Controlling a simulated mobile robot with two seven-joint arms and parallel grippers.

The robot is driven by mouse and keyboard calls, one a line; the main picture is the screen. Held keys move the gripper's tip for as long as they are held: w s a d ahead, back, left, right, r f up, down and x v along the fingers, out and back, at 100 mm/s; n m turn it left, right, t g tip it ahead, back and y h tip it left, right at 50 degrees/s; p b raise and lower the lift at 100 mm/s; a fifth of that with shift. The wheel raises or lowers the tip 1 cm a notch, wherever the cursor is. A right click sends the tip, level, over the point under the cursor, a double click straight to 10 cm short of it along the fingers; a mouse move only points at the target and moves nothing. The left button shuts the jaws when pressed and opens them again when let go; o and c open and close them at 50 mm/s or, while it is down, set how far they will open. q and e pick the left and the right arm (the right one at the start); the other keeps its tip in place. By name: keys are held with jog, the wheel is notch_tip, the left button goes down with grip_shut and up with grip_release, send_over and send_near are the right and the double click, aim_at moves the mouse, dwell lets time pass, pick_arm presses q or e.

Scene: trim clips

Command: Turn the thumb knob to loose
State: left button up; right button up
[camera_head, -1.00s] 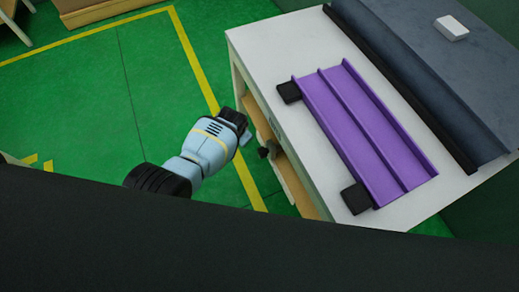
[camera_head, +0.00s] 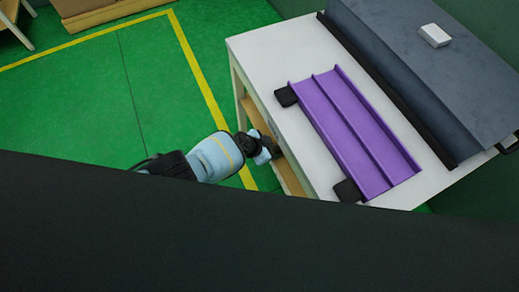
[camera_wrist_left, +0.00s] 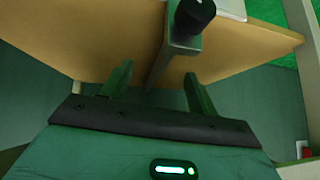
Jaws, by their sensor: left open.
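The black thumb knob (camera_wrist_left: 194,14) shows at the top of the left wrist view, on a grey metal bracket (camera_wrist_left: 175,60) in front of a wooden shelf board. My left gripper (camera_head: 266,152) is at the table's left side in the head view, below the top's edge. In the wrist view its two fingers (camera_wrist_left: 158,88) are apart with nothing gripped between them. The knob lies beyond the fingertips and up to the right, apart from them. In the head view I cannot make out the knob beside the gripper. My right gripper is not in view.
The white table (camera_head: 265,50) bears a purple channel piece (camera_head: 352,130) with black blocks (camera_head: 286,97) at its left side. A dark grey panel (camera_head: 400,70) with a white box (camera_head: 434,35) lies behind. Green floor (camera_head: 90,100) left of the table is clear.

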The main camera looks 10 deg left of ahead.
pick_arm(q)
jog(key=a+g+y, duration=0.2)
jog(key=a+g, duration=0.1)
jog(key=a, duration=0.3)
jog(key=b+x, duration=0.1)
jog(key=x, duration=0.1)
jog(key=b+x, duration=0.4)
jog(key=shift+s+a+f, duration=0.1)
jog(key=shift+s+f, duration=0.15)
jog(key=shift+s, duration=0.05)
jog(key=shift+w+f+b, duration=0.25)
jog(key=shift+f+b, duration=0.1)
jog(key=shift+b, duration=0.4)
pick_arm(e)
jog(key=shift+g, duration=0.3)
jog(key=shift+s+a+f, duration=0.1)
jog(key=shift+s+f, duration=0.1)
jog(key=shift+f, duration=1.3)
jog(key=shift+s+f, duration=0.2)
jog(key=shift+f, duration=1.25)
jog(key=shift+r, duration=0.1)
